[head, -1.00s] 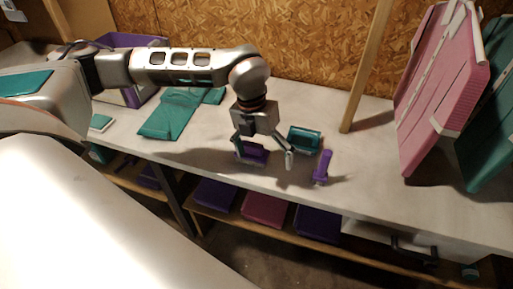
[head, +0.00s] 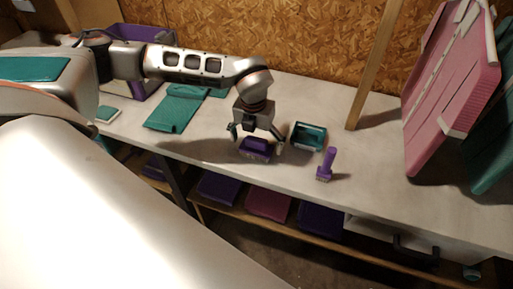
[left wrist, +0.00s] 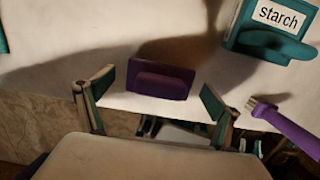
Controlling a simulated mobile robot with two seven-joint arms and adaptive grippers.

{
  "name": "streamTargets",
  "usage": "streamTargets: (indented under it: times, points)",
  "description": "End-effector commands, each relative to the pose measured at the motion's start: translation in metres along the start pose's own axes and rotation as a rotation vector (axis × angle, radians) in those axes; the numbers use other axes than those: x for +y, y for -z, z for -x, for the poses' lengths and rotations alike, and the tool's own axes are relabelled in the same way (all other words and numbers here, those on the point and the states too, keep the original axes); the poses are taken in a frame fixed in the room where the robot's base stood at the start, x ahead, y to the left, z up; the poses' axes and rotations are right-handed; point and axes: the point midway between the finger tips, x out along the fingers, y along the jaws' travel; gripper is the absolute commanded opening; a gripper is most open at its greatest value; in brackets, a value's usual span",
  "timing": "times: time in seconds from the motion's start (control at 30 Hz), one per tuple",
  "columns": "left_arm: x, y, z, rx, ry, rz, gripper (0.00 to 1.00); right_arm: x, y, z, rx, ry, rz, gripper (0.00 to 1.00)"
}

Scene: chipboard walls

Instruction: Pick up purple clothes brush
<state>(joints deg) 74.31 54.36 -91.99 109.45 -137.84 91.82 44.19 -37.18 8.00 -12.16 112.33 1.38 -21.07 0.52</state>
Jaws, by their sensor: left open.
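A purple block-shaped brush with a raised grip (head: 257,149) lies on the pale worktop near its front edge. It also shows in the left wrist view (left wrist: 161,80), ahead of and between the two fingers. My left gripper (head: 257,141) is open, with one finger toward each end of the brush, and nothing is held. In the left wrist view the fingers (left wrist: 157,82) are spread wider than the brush and appear apart from it. My right gripper is not in view.
Folded teal cloth (head: 178,107) lies to the left, with a purple bin (head: 150,35) behind. Pink boards (head: 450,90) lean at the right. The worktop between is clear.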

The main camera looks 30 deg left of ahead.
Motion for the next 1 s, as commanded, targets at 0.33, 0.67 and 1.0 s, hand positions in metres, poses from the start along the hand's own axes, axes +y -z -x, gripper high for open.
streamTargets:
  times: [0.33,0.67,1.0]
  points:
    - [0.0,0.0,-0.001,0.0,0.0,0.0,0.6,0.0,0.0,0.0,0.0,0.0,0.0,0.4]
    - [0.0,0.0,-0.001,0.0,0.0,0.0,0.48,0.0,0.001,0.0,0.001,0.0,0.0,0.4]
    - [0.0,-0.004,0.022,-0.003,0.001,0.0,0.48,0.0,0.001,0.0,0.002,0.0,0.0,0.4]
